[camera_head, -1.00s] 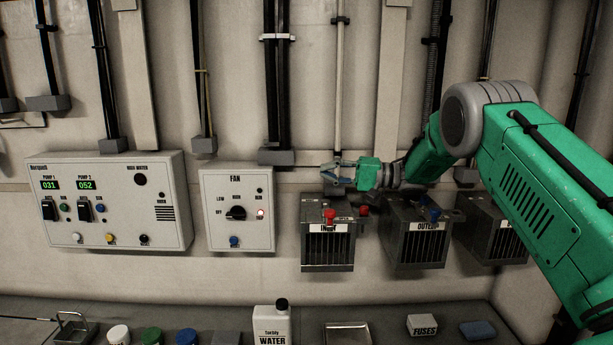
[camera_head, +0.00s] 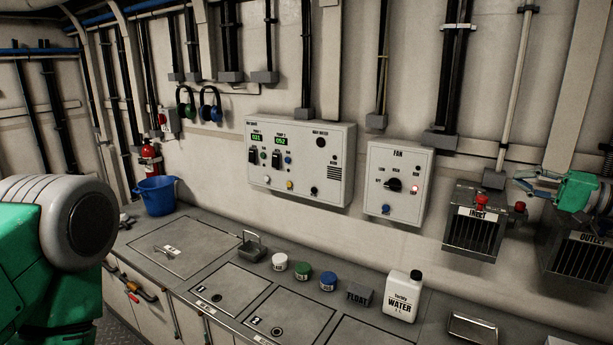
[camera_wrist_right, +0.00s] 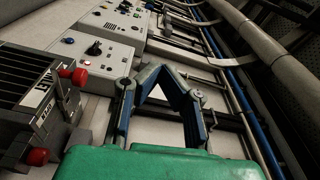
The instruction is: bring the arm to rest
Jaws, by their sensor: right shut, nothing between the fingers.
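My right gripper (camera_head: 519,183) is at the right edge of the head view, with its blue-grey fingers pointing left. It is above and between the INLET box (camera_head: 472,238) and the OUTLET box (camera_head: 578,262). In the right wrist view the two fingers (camera_wrist_right: 159,70) meet at their tips, shut with nothing between them. A grey and green part of my left arm (camera_head: 62,235) fills the left side of the head view; its gripper is out of view.
The INLET box has red caps (camera_head: 481,201) close to my right gripper. The FAN panel (camera_head: 398,160) and pump panel (camera_head: 300,205) are on the wall. A WATER bottle (camera_head: 403,300), jars and a blue bucket (camera_head: 157,197) stand on the counter (camera_head: 190,235).

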